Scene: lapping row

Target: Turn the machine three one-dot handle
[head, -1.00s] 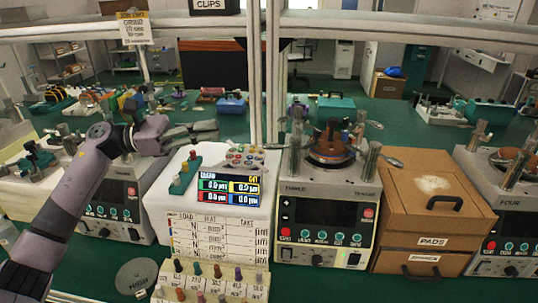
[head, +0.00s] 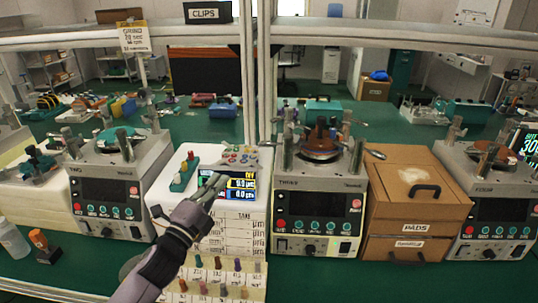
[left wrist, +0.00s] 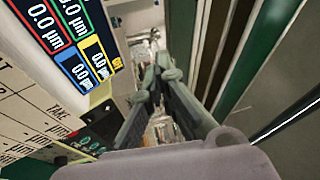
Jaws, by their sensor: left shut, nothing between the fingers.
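Machine three (head: 318,205) stands right of centre in the head view, with a dark screen, a row of teal buttons and a red button. A round brown-topped plate (head: 319,153) sits on it among upright metal posts. A grey paddle-shaped handle (head: 376,154) sticks out at its right side. Dots on its handles are too small to make out. My left gripper (head: 212,184) is shut and empty, in front of the readout box, left of machine three and apart from it. Its fingers also show in the left wrist view (left wrist: 158,85). My right gripper is not in view.
The white readout box (head: 262,205) with a coloured display stands beside machine three. A peg rack (head: 215,290) is in front of it. Brown pad drawers (head: 415,210) stand right of machine three. Machine two (head: 115,190) is at left. A frame upright (head: 250,80) rises behind.

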